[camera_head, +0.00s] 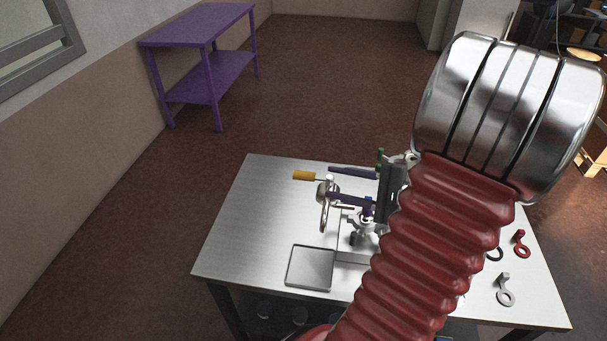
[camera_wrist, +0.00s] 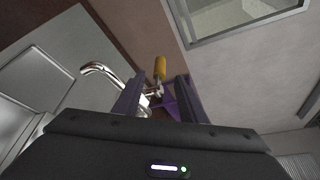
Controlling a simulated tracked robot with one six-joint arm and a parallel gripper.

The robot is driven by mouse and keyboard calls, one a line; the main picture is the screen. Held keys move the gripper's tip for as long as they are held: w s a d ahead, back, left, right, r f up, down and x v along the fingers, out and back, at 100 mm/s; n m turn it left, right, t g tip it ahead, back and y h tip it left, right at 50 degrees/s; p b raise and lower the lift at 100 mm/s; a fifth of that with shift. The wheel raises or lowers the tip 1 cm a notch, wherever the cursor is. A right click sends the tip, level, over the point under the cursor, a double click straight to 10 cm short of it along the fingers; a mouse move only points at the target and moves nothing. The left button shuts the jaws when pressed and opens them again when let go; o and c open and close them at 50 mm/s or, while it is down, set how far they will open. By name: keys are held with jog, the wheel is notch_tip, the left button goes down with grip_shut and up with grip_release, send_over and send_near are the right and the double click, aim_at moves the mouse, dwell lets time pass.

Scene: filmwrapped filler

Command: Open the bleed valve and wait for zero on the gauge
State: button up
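The bleed valve appears to be the fitting with the yellow handle (camera_head: 304,175) on the metal rig at the table's middle. In the wrist view the yellow handle (camera_wrist: 160,68) stands just beyond and between my fingertips, with a silver stem below it. My gripper (camera_head: 329,182) points left over the rig, its two dark fingers apart. In the wrist view the gripper (camera_wrist: 159,86) also shows a gap between its fingers. I cannot tell whether either finger touches the valve. No gauge face is readable; my arm hides part of the rig.
The steel table (camera_head: 235,230) bears a shallow square tray (camera_head: 311,267) at front and loose ring-ended parts, red (camera_head: 521,243) and grey (camera_head: 506,290), at right. A bent chrome pipe (camera_wrist: 100,69) is left of my fingers. A purple table (camera_head: 200,35) stands by the wall.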

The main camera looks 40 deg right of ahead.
aim_at(301, 176)
jog(key=x, duration=1)
jog(key=shift+w+a+f, duration=0.1)
jog(key=shift+w+a, duration=0.05)
jog(key=shift+w, duration=0.15)
jog(key=shift+c, duration=0.5)
grip_shut()
jog(key=shift+d, duration=0.35)
jog(key=shift+a, duration=0.35)
